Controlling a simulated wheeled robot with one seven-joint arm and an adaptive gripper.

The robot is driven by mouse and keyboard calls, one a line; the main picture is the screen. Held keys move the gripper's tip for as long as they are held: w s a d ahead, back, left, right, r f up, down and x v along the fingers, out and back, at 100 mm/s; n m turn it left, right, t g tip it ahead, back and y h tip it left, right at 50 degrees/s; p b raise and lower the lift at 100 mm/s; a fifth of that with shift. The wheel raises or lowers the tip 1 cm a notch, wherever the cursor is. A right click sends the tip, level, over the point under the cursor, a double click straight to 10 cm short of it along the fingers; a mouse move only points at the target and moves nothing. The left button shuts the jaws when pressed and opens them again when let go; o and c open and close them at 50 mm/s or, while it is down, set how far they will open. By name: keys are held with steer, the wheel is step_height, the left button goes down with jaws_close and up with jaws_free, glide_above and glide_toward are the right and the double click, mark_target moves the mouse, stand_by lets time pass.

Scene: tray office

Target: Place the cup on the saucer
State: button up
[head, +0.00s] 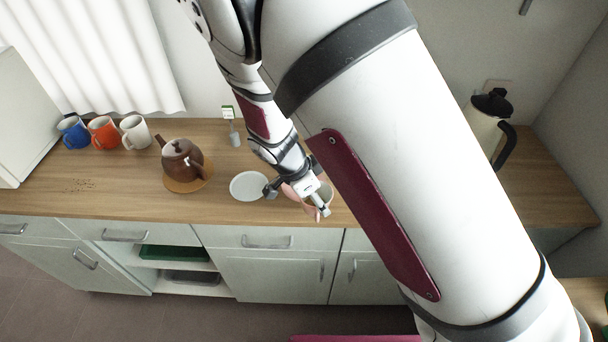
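The saucer (248,186) is a white, round, empty plate lying flat on the wooden counter near its front edge. A pink cup (325,192) is just to its right, partly hidden behind my gripper. My gripper (302,202) points down at the cup, close to it or touching it. Its fingers are small and overlap the cup in this view, so I cannot tell whether they are closed on it. I also cannot tell whether the cup rests on the counter or is lifted.
A brown teapot (182,158) stands on an orange-brown round mat (188,184) left of the saucer. Blue (75,133), orange (104,134) and white (135,133) mugs line the back left. A kettle (482,128) stands right, behind my arm.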

steer(key=w+a+b, duration=0.1)
steer(key=w+b, duration=0.1)
steer(key=w, duration=0.1)
steer(key=w+a+b, duration=0.1)
steer(key=w+b, duration=0.2)
steer(key=w, duration=0.1)
steer(key=w+a+f+b, duration=0.1)
steer(key=w+b, duration=0.1)
steer(key=w, duration=0.1)
steer(key=shift+w+b, duration=0.35)
steer(key=shift+b, duration=0.05)
steer(key=shift+f+b, duration=1.1)
steer(key=shift+f, duration=0.6)
steer(key=o, duration=1.3)
steer(key=shift+f, duration=0.15)
